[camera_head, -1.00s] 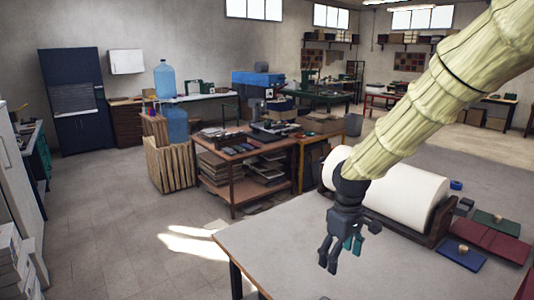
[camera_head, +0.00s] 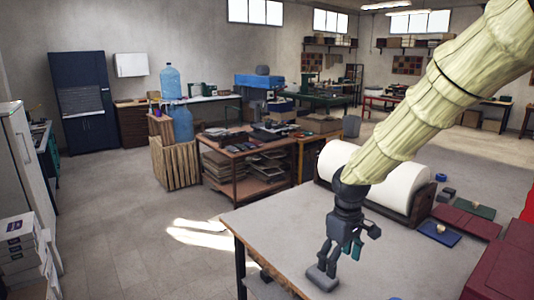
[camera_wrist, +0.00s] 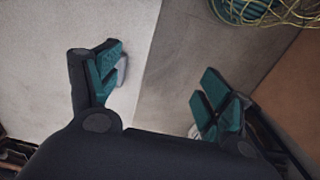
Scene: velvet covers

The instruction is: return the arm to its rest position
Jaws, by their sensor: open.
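My gripper (camera_head: 340,260) hangs from my cloth-sleeved arm at the right of the head view, over the near part of the grey worktable (camera_head: 270,228). Its dark fingers with teal pads are spread apart. In the wrist view my gripper (camera_wrist: 157,78) is open, with nothing between the fingers.
A large white roll (camera_head: 385,185) in a dark cradle lies behind my gripper. Dark red covers (camera_head: 467,222), a blue board (camera_head: 432,233) and a green one (camera_head: 474,209) lie to the right. Coiled yellow-green strands (camera_wrist: 275,10) show in the wrist view. Floor left of the table is open.

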